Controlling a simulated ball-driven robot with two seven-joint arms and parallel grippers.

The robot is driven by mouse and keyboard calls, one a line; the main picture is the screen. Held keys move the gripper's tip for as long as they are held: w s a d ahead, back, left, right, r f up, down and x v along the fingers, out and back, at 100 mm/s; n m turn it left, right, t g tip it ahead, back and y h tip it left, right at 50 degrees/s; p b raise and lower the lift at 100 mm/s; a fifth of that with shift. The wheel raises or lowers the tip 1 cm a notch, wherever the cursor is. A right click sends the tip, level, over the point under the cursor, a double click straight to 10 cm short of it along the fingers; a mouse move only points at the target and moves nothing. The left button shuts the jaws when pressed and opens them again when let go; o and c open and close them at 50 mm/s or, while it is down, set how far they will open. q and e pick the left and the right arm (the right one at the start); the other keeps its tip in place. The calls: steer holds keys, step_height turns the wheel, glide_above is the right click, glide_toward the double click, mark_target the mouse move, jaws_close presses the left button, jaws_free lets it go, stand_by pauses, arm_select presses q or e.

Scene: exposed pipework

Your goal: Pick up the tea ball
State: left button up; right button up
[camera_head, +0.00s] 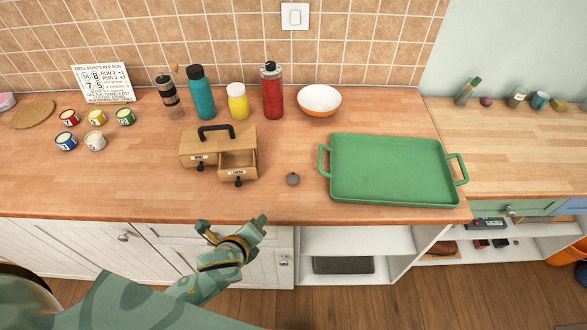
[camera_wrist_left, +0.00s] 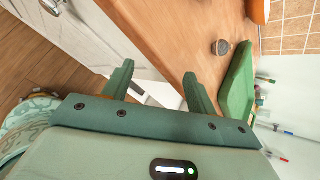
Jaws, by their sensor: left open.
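The tea ball (camera_head: 293,179) is a small grey ball on the wooden counter, between the drawer box and the green tray. It also shows in the left wrist view (camera_wrist_left: 221,47), beyond the fingers and right of them. My left gripper (camera_head: 233,223) is open and empty, in front of the counter's front edge, nearer to me than the tea ball and to its left. In the left wrist view its two fingers (camera_wrist_left: 159,69) stand apart with nothing between them. My right gripper is in neither view.
The wooden box (camera_head: 198,147) with a carry handle and an open drawer (camera_head: 238,165) stands left of the ball. The green tray (camera_head: 392,170) lies to its right. Bottles and an orange-white bowl (camera_head: 320,101) stand behind. The counter in front of the ball is clear.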

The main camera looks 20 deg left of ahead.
arm_select(q)
steer(key=w+d+r+m+t+h+p, duration=0.2)
steer(key=w+d+r+m, duration=0.15)
steer(key=r+m, duration=0.6)
steer(key=m+b, duration=0.3)
glide_toward(292, 179)
steer(key=x, duration=0.4)
steer(key=shift+w+f, duration=0.25)
steer(key=b+x, duration=0.1)
steer(key=x, duration=0.3)
steer(key=shift+w+f, duration=0.3)
steer(key=shift+w, duration=0.3)
steer(key=shift+s, duration=0.1)
steer(key=shift+c, duration=0.7)
steer(key=c, duration=0.9)
